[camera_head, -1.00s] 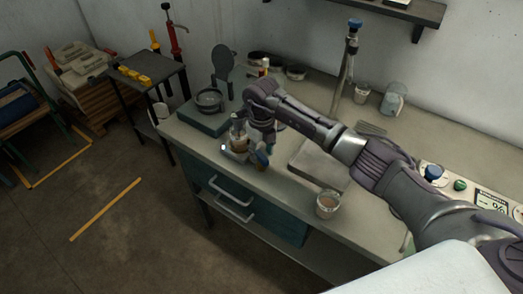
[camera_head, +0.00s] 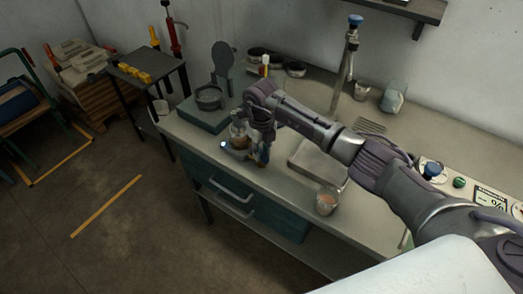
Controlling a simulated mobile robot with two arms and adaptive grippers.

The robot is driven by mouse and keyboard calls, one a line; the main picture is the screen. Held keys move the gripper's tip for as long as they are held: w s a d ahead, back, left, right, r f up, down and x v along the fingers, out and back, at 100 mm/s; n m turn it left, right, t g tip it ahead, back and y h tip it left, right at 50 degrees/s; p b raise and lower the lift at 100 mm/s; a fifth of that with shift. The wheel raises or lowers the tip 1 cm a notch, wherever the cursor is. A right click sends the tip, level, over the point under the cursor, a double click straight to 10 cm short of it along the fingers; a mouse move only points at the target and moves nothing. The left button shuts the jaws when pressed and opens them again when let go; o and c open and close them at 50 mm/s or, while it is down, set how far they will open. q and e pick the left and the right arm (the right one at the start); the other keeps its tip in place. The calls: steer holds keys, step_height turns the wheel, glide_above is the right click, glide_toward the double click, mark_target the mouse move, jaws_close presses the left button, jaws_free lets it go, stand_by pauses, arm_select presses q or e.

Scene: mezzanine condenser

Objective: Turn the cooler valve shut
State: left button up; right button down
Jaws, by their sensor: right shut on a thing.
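My right gripper (camera_head: 258,145) reaches in from the right over the bench's front left edge, with its fingers pointing down. It is shut on a small blue part (camera_head: 263,156), which looks like a valve handle; the contact is mostly hidden by the gripper. Close on its left stands a small device with a glass vessel (camera_head: 238,132) holding brown liquid, on a pale metal base (camera_head: 236,152). I cannot tell exactly how the blue part joins this device. My left gripper is not in view.
A dark round-plated device (camera_head: 207,108) stands behind the gripper. A beaker (camera_head: 327,201) stands near the front edge, beside a shallow tray (camera_head: 303,160). A blue-topped tap (camera_head: 354,22) rises at the back. A control panel (camera_head: 490,200) lies at right. Floor in front is clear.

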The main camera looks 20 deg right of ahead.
steer(key=shift+m, duration=0.3)
steer(key=shift+m+b, duration=0.3)
steer(key=shift+m, duration=0.7)
steer(key=m, duration=0.3)
steer(key=shift+m, duration=0.3)
steer(key=m, duration=0.3)
steer(key=shift+m+b, duration=0.3)
steer(key=shift+b, duration=0.05)
steer(key=shift+m, duration=1.8)
steer(key=c, duration=1)
jaws_free()
